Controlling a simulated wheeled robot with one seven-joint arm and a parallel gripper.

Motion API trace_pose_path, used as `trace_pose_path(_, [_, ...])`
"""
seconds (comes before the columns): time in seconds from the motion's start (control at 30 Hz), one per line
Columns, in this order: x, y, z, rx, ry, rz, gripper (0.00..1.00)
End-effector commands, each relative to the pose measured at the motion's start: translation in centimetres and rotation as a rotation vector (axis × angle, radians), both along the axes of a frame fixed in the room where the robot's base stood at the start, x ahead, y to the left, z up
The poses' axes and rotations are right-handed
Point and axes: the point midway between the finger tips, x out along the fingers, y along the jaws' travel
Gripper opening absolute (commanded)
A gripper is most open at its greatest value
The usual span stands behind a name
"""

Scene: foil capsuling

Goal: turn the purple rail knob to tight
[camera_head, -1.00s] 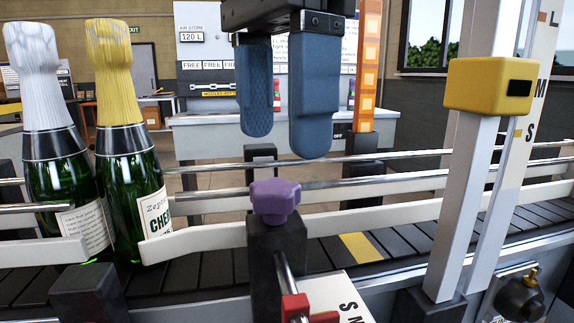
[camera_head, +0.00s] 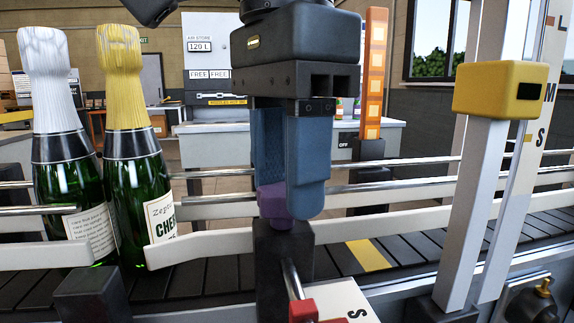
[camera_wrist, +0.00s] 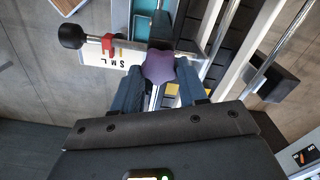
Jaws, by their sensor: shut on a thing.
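The purple rail knob (camera_head: 272,203) sits on top of a dark post (camera_head: 283,250) at the near side of the conveyor. My gripper (camera_head: 290,200) points straight down over it, its blue fingers on either side of the knob. The fingers are shut on the knob, and the right finger hides part of it in the head view. In the wrist view the knob (camera_wrist: 159,67) shows between the two fingertips (camera_wrist: 160,92). The scale plate (camera_wrist: 119,55) marked S, M, L lies beside the post, with a red pointer (camera_wrist: 107,44) over it.
Two green bottles, one with white foil (camera_head: 62,150) and one with yellow foil (camera_head: 130,150), stand at the left on the conveyor. A yellow block (camera_head: 497,90) on a pale upright stands at the right. Metal rails (camera_head: 400,186) run along the conveyor.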

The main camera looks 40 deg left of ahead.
Motion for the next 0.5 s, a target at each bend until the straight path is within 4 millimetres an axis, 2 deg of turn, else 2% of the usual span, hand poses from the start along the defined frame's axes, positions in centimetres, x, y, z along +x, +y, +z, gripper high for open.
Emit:
trace_pose_path(0.03, [0.0, -0.01, 0.0, 0.0, 0.0, 0.0, 0.32])
trace_pose_path(0.27, [-0.02, -0.02, 0.01, -0.001, 0.0, 0.0, 0.12])
trace_pose_path(0.5, [-0.01, -0.04, 0.06, -0.001, 0.0, -0.023, 0.12])
